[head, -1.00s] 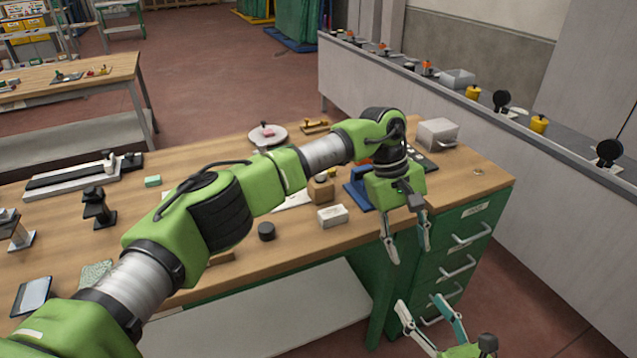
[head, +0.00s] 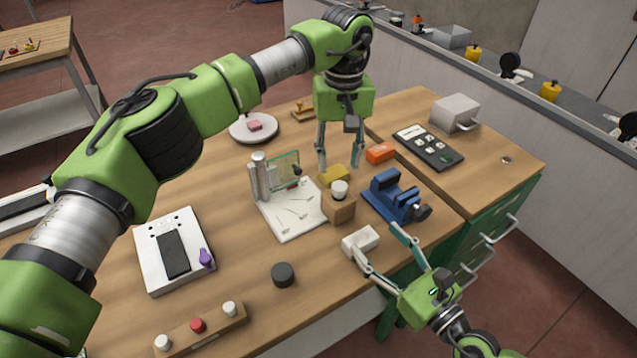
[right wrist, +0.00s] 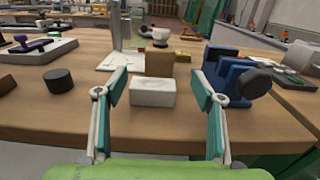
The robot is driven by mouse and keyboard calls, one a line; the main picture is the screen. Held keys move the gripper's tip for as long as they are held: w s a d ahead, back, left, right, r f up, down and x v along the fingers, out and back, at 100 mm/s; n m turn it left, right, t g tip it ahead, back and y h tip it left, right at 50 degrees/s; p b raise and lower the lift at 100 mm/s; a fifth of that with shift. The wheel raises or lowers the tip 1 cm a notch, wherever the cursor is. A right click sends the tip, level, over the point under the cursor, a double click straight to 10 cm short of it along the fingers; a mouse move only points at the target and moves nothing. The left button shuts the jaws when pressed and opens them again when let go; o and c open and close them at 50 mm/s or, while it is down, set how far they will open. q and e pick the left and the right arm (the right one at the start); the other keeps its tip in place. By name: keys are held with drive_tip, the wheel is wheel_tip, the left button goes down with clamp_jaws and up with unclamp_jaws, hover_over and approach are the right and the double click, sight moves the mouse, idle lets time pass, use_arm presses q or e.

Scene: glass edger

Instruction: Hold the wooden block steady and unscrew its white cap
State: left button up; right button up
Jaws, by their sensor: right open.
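The wooden block (head: 339,211) stands upright on the bench with its white cap (head: 339,190) on top. In the right wrist view the block (right wrist: 160,64) and cap (right wrist: 160,38) are straight ahead, behind a white box. My left gripper (head: 341,165) points down behind the block, near a yellow piece, with its fingers apart and nothing seen between them. My right gripper (head: 372,234) is open at the bench's front edge, in front of the block. Its fingers in the right wrist view (right wrist: 160,84) are on either side of the white box, not closed on it.
The white box (head: 361,240) is between my right gripper and the block. A blue vise (head: 394,197) stands right of the block. A white plate with a glass stand (head: 290,220) is at its left. An orange block (head: 380,153) and yellow piece (head: 336,175) lie behind. A black puck (head: 283,274) is front left.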

sight(347, 205)
use_arm(q)
drive_tip(key=shift+w+r, duration=0.1)
use_arm(e)
drive_tip(key=shift+w+a, duration=0.15)
drive_tip(key=shift+w, duration=0.1)
use_arm(q)
drive_tip(key=shift+s+d+r, duration=0.3)
drive_tip(key=shift+s+d, duration=0.05)
drive_tip(key=shift+s, duration=0.1)
use_arm(e)
drive_tip(key=shift+w+a+r, duration=0.2)
drive_tip(key=shift+w+r, duration=0.05)
drive_tip(key=shift+w, duration=0.05)
drive_tip(key=x, duration=1.1)
drive_tip(key=shift+a+r, duration=0.1)
use_arm(q)
drive_tip(key=shift+w+a, duration=0.1)
use_arm(e)
drive_tip(key=shift+w+a, duration=0.25)
drive_tip(key=shift+w, duration=0.15)
clamp_jaws()
use_arm(q)
drive_tip(key=m, duration=0.4)
drive_tip(key=shift+r, duration=0.1)
drive_tip(key=shift+m, duration=0.3)
drive_tip(key=shift+f, duration=3.9)
